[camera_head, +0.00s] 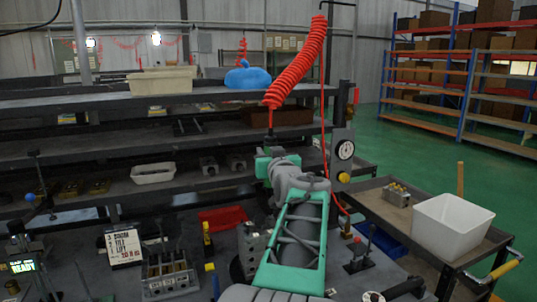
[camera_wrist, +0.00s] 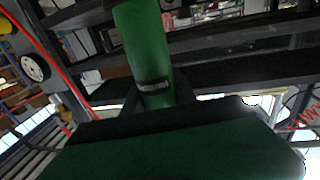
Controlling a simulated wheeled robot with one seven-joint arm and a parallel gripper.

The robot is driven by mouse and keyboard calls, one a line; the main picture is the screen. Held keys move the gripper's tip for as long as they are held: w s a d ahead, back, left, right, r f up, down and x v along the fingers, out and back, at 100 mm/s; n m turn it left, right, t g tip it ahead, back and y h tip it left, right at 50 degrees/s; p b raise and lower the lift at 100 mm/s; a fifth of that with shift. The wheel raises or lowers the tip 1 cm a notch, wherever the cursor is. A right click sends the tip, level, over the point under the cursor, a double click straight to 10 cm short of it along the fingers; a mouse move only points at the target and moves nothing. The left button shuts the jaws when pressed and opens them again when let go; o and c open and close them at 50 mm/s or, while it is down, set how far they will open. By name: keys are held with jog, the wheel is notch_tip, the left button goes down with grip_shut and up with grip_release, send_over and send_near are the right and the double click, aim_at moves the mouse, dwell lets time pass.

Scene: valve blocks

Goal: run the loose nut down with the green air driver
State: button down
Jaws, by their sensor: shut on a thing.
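The green air driver (camera_wrist: 145,50) stands upright in the wrist view, a green cylinder with a dark label band. My gripper (camera_wrist: 155,108) is shut on it; the fingertips are mostly hidden behind the dark and green body in front. In the head view the driver (camera_head: 263,166) shows small and partly covered at the far end of my arm, under the red coiled hose (camera_head: 296,62). Another grey block (camera_head: 250,240) is partly hidden beside my arm. I cannot make out the loose nut.
A sign card (camera_head: 123,246) and a red tray (camera_head: 222,218) are on the bench left of my arm. A shelf rack (camera_head: 90,143) stands behind. At right, a cart (camera_head: 385,207) carries a white bin (camera_head: 450,225). A round gauge (camera_head: 345,150) is on the post.

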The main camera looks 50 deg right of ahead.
aim_at(271, 133)
jog(key=shift+f+b, duration=1.25)
jog(key=shift+b, duration=1.1)
dwell(3.9)
jog(key=shift+r, duration=0.1)
jog(key=shift+r+p, duration=2.1)
jog(key=shift+r, duration=2.3)
jog(key=shift+s, duration=0.1)
